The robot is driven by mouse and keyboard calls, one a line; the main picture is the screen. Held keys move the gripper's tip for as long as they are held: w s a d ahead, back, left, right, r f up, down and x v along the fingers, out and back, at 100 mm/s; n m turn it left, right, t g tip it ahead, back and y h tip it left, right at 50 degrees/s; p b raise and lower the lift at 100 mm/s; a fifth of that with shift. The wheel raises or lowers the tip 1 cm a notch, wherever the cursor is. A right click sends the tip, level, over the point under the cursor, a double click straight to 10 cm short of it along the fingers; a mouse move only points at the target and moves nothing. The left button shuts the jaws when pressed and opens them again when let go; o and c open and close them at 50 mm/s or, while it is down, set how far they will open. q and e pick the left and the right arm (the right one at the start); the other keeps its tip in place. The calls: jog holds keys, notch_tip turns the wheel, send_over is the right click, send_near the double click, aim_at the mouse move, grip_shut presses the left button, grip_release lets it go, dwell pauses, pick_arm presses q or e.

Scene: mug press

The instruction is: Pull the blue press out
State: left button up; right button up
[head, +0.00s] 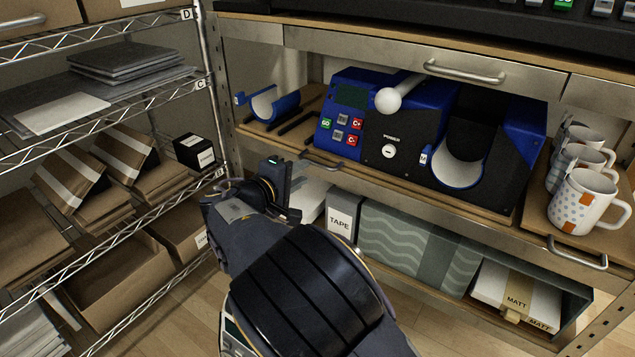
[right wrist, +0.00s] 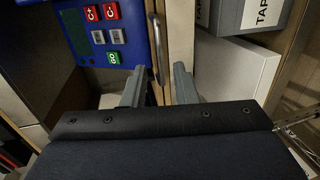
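The blue press (head: 400,135) stands on a wooden pull-out board (head: 470,205) on the shelf under the steel drawers. It has a black front panel, a lever with a white knob and several buttons. A silver bar handle (head: 322,164) is on the board's front edge, at the press's lower left. My right gripper (head: 284,192) is just in front of and below that handle. In the right wrist view its two fingers (right wrist: 159,88) are apart, with the handle (right wrist: 157,45) ahead in line with the gap. I cannot tell whether they touch it. My left gripper is out of view.
Patterned mugs (head: 583,198) stand on another board with a handle at the right. A blue cradle part (head: 272,104) lies left of the press. Below are a TAPE box (head: 341,218) and a wavy-patterned bin (head: 405,245). A wire rack (head: 125,160) with boxes stands left.

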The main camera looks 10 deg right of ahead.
aim_at(316, 165)
jog(key=b+x, duration=0.2)
jog(key=x, duration=0.5)
jog(key=shift+w+d, duration=0.25)
jog(key=shift+c, duration=0.5)
grip_shut()
